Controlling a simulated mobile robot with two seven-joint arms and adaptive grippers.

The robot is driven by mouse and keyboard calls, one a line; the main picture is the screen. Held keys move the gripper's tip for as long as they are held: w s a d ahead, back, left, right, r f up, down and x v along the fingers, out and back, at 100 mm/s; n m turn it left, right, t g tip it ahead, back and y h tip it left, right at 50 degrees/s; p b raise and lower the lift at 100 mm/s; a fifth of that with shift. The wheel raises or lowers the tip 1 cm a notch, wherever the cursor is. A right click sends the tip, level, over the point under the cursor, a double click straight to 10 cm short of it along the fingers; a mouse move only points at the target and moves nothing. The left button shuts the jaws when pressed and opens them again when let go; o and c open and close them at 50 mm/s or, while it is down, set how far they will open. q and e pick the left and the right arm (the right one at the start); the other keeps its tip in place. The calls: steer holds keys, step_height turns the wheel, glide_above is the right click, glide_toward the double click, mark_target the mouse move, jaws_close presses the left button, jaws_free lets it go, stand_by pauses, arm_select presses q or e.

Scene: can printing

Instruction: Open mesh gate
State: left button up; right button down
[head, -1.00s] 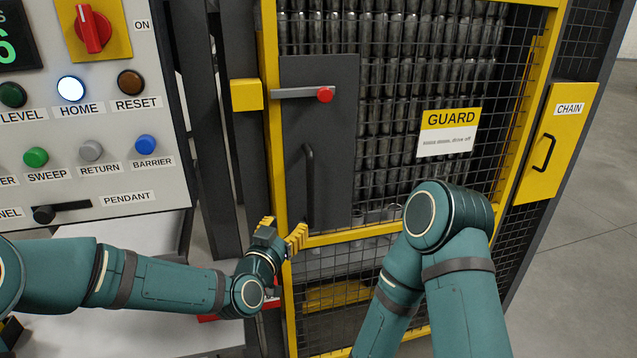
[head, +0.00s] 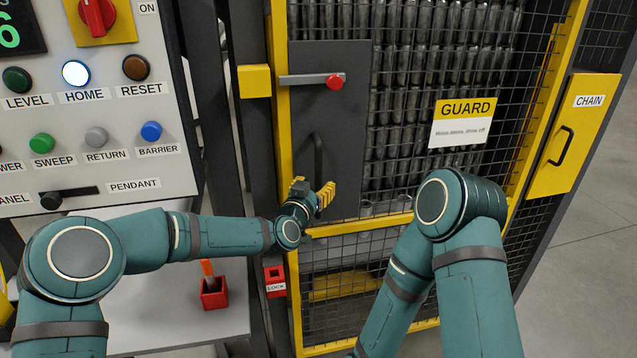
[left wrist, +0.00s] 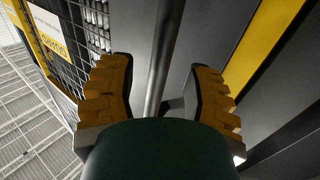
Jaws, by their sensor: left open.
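The mesh gate has a yellow frame (head: 283,140), black mesh and a dark plate (head: 350,120). A grey latch bar with a red knob (head: 335,82) lies level across the top of the plate. A dark vertical pull handle (head: 318,160) is below it. My left gripper (head: 325,196) is at the handle's lower end. In the left wrist view, the handle (left wrist: 160,60) runs between its two open yellow-padded fingers (left wrist: 165,95), with gaps on both sides. The gate looks closed. My right arm reaches down in front of the lower mesh; its gripper is out of view.
A control panel (head: 90,185) with buttons stands at the left. A red lock box (head: 275,281) is on the post, and a red holder (head: 213,295) sits on the grey table (head: 180,275). A yellow CHAIN door (head: 570,140) is at the right. Open floor lies beyond it.

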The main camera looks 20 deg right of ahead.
arm_select(q)
steer(key=shift+x, duration=1.25)
jaws_close()
steer(key=shift+s, duration=0.15)
